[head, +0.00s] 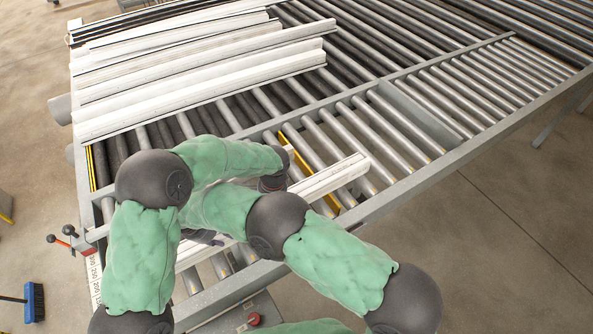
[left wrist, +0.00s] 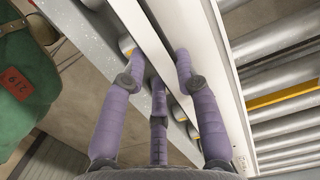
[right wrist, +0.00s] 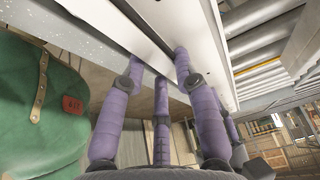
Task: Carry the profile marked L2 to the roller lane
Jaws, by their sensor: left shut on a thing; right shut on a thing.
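A long white profile (head: 335,177) lies lengthwise across the near rollers beside the bench's front rail. Its printed marking is too small to read. Its middle is hidden behind my arms in the head view. In the left wrist view my left gripper (left wrist: 158,72) is shut on the white profile (left wrist: 212,75). In the right wrist view my right gripper (right wrist: 160,72) is shut on the same profile (right wrist: 205,45). In the head view my arms cover most of both grippers. The narrower roller lane (head: 437,97) runs along the front side towards the upper right.
Several white profiles (head: 200,85) lie side by side on the rollers at the upper left. A yellow strip (head: 294,150) crosses the near rollers. Levers with red and black knobs (head: 62,235) stand at the bench's left edge. The rollers to the right are clear.

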